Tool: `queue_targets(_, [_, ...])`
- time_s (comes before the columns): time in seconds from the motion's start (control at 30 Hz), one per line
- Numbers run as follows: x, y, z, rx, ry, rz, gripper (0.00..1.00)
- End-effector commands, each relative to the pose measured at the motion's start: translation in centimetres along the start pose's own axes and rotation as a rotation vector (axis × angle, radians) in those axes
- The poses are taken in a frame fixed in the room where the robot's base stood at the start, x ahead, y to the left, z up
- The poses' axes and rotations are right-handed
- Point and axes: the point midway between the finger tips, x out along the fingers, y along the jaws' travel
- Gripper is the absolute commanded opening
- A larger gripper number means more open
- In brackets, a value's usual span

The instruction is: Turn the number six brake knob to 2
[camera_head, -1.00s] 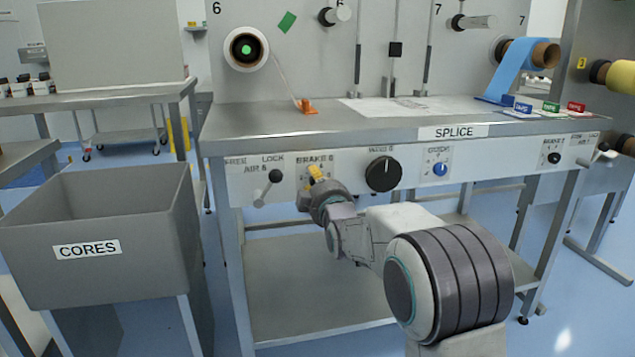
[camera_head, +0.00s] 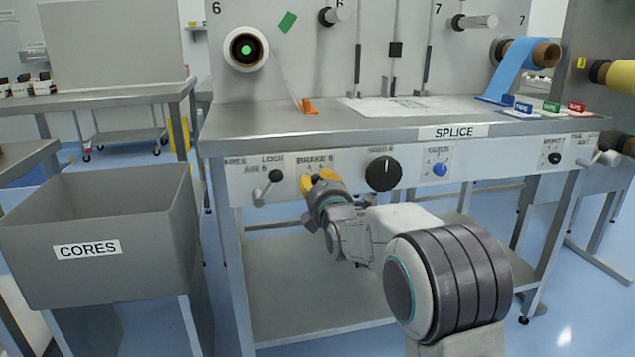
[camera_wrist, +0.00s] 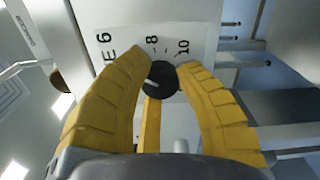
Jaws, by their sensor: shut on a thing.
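The number six brake knob (camera_wrist: 160,79) is small, round and dark, with a pale mark at its lower left in the wrist view. It sits on a white dial plate (camera_wrist: 205,40) where the numbers 8 and 10 can be read; the 2 is not visible. In the head view my gripper hides the knob, below the BRAKE 6 label (camera_head: 315,160). The yellow fingers of my gripper (camera_wrist: 161,66) are on both sides of the knob in the wrist view, shut on it. My gripper (camera_head: 318,181) also shows in the head view, against the front panel.
A lock lever (camera_head: 268,188) stands close left of my gripper. The splice table edge (camera_head: 350,140) juts above. A grey CORES bin (camera_head: 150,275) stands at left.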

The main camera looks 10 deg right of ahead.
Motion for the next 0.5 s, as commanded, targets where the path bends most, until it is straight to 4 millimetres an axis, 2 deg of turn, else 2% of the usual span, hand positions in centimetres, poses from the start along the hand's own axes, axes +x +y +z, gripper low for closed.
queue_targets(0.03, [0.02,0.47,-0.37,-0.045,0.005,0.011,0.0])
queue_targets(0.5, [0.02,0.04,-0.4,-0.491,0.004,0.006,0.0])
